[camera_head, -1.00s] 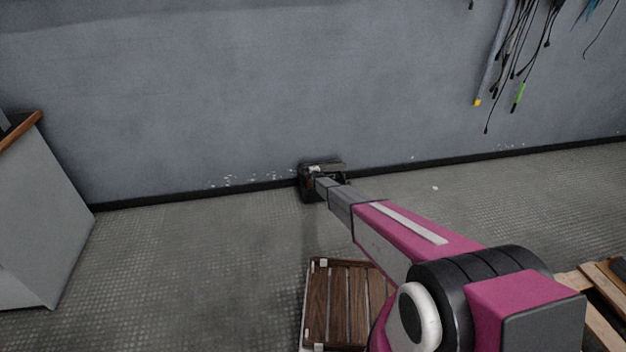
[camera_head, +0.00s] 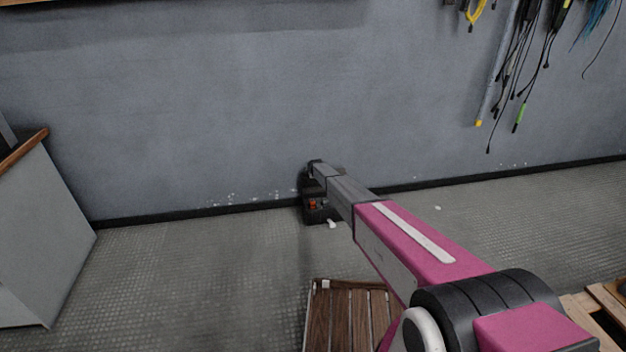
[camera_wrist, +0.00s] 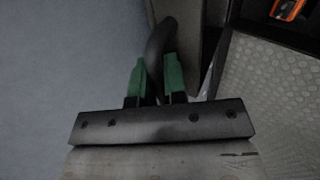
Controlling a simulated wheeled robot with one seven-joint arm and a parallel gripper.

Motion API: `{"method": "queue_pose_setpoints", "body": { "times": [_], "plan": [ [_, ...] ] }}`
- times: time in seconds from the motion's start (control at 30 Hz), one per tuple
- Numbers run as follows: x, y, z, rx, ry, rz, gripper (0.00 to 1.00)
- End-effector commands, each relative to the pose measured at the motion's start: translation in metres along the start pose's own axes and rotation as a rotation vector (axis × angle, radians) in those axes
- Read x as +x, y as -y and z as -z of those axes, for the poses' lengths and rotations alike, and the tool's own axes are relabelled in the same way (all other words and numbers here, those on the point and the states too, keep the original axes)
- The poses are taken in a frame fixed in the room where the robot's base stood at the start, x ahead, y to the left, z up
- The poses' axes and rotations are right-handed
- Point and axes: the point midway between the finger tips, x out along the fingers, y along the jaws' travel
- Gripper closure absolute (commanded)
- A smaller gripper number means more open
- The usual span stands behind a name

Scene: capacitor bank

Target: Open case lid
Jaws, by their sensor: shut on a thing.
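A small black case (camera_head: 320,217) stands on the floor against the wall in the head view, partly hidden by my arm. An orange-red part shows on it (camera_head: 312,204), and an orange part also shows in the wrist view (camera_wrist: 288,9). A dark section, seemingly the lid (camera_head: 306,184), stands up behind the case body; its exact angle is hidden. In the wrist view my gripper (camera_wrist: 160,78) has its green fingers closed around a dark curved handle (camera_wrist: 160,40). In the head view the gripper is at the top of the case, its fingers too small to make out.
A wooden slatted crate (camera_head: 350,310) stands in front, below my arm. A grey cabinet (camera_head: 45,240) is at the left. A wooden pallet (camera_head: 600,305) is at the right edge. Cables (camera_head: 515,70) hang on the wall. The floor left of the case is clear.

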Motion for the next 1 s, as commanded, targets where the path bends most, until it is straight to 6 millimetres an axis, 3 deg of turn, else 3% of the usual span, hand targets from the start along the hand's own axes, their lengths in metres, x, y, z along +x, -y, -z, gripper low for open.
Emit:
{"method": "queue_pose_setpoints", "body": {
  "times": [0.03,0.4,1.0],
  "plan": [
    [0.013,-0.002,0.0,0.005,-0.001,0.011,1.0],
    [0.031,-0.029,0.0,0.006,-0.001,0.017,1.0],
    [0.03,-0.038,-0.001,0.005,0.0,0.013,1.0]
  ]
}}
